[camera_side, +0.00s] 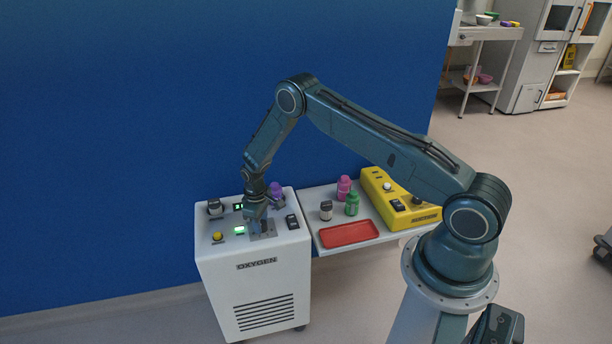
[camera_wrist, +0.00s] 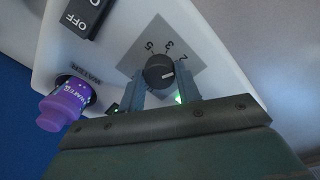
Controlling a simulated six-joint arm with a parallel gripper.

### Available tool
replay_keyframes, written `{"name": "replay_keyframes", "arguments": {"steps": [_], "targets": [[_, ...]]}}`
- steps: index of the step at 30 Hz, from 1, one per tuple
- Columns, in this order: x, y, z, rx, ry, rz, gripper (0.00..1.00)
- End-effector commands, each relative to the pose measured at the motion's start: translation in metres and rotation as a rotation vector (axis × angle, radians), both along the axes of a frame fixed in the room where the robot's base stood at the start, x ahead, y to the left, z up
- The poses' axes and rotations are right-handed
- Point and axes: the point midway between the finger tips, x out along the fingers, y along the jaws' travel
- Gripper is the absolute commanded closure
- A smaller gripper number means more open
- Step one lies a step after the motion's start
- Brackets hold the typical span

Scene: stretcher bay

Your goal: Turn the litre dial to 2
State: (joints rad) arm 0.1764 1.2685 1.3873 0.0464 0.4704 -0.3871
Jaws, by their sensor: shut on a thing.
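The litre dial (camera_wrist: 157,65) is a round black knob with a white mark, on a grey plate (camera_wrist: 150,30) printed 5, 3 and 2. Any numbers lower on the plate are hidden by my fingers. My gripper (camera_wrist: 162,79) is shut on the dial, one finger on each side. In the side view, my gripper (camera_side: 260,222) reaches down onto the top of the white oxygen unit (camera_side: 251,284), and the knob itself is hard to make out.
A purple bottle (camera_wrist: 64,105) marked WATER and a black OFF switch (camera_wrist: 87,17) are close to the dial. On the unit are also a yellow button (camera_side: 217,236) and a green display (camera_side: 239,230). A side shelf bears a red tray (camera_side: 349,234), small bottles and a yellow device (camera_side: 381,190).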

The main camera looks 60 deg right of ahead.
Motion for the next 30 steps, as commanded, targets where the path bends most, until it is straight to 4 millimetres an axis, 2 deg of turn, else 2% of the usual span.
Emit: {"name": "replay_keyframes", "arguments": {"steps": [11,12,15,30], "targets": [[0.0013,0.0001,0.0001,0.0,-0.005,0.008,0.89],[0.0013,0.0001,0.0001,0.0,-0.005,0.008,0.65],[0.0011,0.0001,0.0001,0.0,-0.004,0.008,0.45],[0.0003,0.0003,0.0057,0.0,-0.001,0.007,0.45]]}}
